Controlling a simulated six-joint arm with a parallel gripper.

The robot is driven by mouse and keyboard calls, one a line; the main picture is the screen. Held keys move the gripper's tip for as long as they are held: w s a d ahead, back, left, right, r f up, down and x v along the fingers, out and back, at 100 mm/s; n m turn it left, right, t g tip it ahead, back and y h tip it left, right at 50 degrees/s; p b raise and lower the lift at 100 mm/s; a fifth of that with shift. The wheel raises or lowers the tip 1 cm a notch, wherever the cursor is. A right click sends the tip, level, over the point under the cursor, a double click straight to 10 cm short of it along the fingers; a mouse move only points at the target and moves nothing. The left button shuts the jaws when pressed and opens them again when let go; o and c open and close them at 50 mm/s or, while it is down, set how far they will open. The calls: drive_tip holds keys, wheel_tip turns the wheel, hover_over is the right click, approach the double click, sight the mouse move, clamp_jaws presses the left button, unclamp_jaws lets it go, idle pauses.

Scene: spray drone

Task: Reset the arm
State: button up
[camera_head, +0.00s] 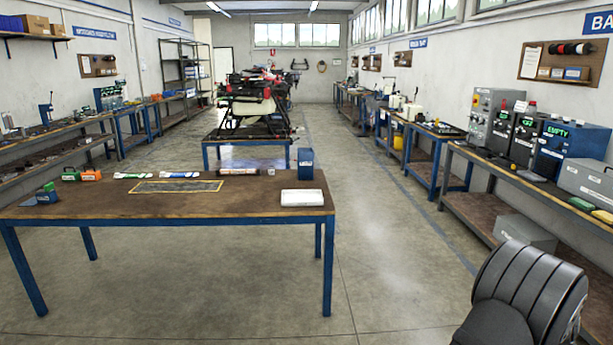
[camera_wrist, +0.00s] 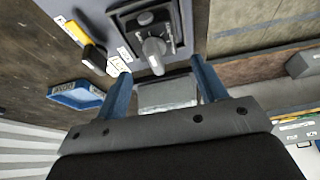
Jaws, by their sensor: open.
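My gripper (camera_wrist: 160,66) shows in the wrist view, with its two blue fingers spread apart and nothing between them. Beyond the fingertips is a grey panel with a black plate and a grey knob or lever (camera_wrist: 154,50) on it. I cannot tell how far the fingertips are from it. In the head view only a dark, rounded part of my arm (camera_head: 525,295) shows at the lower right. My gripper is outside that view.
A bench with grey equipment (camera_head: 484,115) lines the right wall. The middle floor is clear.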

wheel_tip(320, 180, down, 3)
drive_tip(key=shift+f, duration=0.15)
drive_tip(key=v, duration=1.3)
drive_tip(key=x, duration=1.3)
drive_tip(key=shift+f, duration=0.25)
drive_tip(key=r, duration=0.3)
drive_tip(key=s+r, duration=0.1)
drive_tip(key=r, duration=0.1)
drive_tip(key=shift+r, duration=0.2)
drive_tip(key=s+r, duration=0.6)
drive_tip(key=s, duration=0.4)
drive_tip(key=s+a+f, duration=0.1)
drive_tip(key=s+a, duration=0.2)
drive_tip(key=s, duration=0.8)
drive_tip(key=s+a+f, duration=0.1)
drive_tip(key=s+a, duration=0.2)
drive_tip(key=s, duration=0.7)
drive_tip(key=w+d+f, duration=0.1)
drive_tip(key=w, duration=0.1)
drive_tip(key=w+d+f, duration=0.1)
drive_tip(key=w+f, duration=0.1)
drive_tip(key=w, duration=0.1)
drive_tip(key=w+d+f, duration=0.1)
drive_tip(key=w, duration=0.1)
drive_tip(key=shift+w+f, duration=0.3)
drive_tip(key=shift+f, duration=0.05)
